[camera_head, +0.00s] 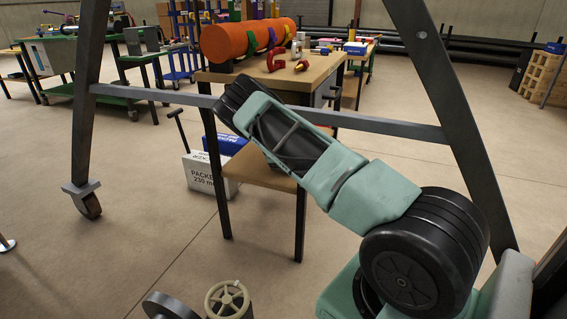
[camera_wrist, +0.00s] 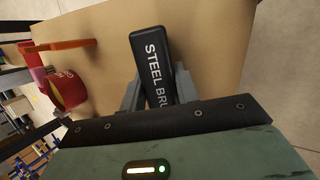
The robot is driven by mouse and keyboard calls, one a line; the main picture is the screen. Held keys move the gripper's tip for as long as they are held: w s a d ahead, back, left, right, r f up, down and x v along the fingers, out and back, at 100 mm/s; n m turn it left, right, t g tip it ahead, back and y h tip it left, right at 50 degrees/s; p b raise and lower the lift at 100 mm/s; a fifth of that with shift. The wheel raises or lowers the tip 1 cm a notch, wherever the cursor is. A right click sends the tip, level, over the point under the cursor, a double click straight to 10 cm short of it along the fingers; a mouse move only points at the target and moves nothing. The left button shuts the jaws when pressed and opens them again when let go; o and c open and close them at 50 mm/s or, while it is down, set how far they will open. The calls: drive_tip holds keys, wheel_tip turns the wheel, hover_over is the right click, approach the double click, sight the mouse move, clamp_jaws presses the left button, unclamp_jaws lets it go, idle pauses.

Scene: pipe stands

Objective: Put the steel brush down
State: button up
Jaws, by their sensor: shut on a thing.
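The steel brush (camera_wrist: 153,50) shows in the wrist view as a black handle with white "STEEL BRU…" lettering. My gripper (camera_wrist: 158,88) is shut on it, with a grey finger on either side of the handle. The brush is over the brown top of the workbench (camera_wrist: 215,40). I cannot tell whether it touches the top, and its bristles are not visible. In the head view, the workbench (camera_head: 318,73) stands beyond my arm; my gripper and the brush are hidden behind the arm.
An orange pipe (camera_head: 240,40) lies along the bench's back. A grey A-shaped frame (camera_head: 160,96) crosses in front. A white box (camera_head: 207,178) is on the floor.

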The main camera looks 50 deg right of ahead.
drive_tip(key=shift+f, duration=0.3)
drive_tip(key=o, duration=1)
